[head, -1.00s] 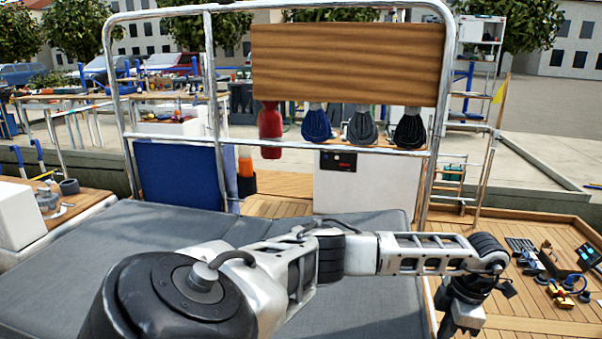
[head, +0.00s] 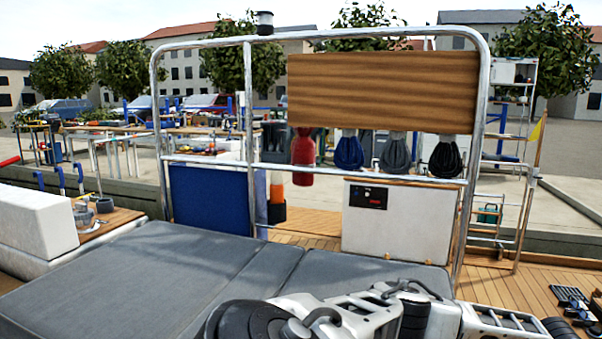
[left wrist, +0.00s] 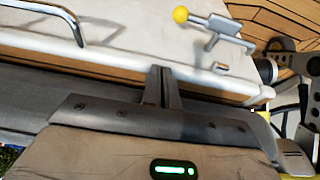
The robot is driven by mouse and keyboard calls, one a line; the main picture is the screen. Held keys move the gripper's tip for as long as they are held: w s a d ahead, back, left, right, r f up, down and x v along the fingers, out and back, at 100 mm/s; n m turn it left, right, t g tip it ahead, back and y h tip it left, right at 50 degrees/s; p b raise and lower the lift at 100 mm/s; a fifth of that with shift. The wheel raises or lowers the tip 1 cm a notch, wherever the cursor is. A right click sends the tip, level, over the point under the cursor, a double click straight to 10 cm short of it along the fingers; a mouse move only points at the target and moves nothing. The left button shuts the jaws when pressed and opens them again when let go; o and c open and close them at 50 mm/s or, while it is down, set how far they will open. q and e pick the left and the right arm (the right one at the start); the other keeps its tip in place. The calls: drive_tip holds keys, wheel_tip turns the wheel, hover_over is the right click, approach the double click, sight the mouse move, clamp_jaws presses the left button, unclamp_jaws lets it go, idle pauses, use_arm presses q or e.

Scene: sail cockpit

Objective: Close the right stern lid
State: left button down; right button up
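I cannot single out the right stern lid for sure. The grey padded surface (head: 210,275) in front of me lies flat, with seams across it, in the head view. My left gripper (left wrist: 160,72) shows in the left wrist view with its two narrow fingers together and nothing seen between them. Its tips overlap the rounded edge of a white panel (left wrist: 130,35) with a wood strip below; I cannot tell whether they touch. One of my arms crosses the bottom right of the head view, its gripper outside the frame. My right gripper is not seen.
A steel rail frame (head: 482,130) with a wooden board (head: 380,93) stands behind the pads. A white box (head: 400,222) is behind it. A yellow-knobbed lever (left wrist: 205,22) and a metal handrail (left wrist: 60,12) sit on the white panel. Wooden deck (head: 510,283) lies right.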

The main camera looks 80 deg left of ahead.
use_arm(q)
drive_tip(key=shift+s+d+f, duration=0.2)
drive_tip(key=shift+f, duration=0.35)
drive_tip(key=p+v, duration=0.4)
drive_tip(key=v, duration=1)
drive_tip(key=shift+a+r+p, duration=0.3)
drive_tip(key=shift+r, duration=0.15)
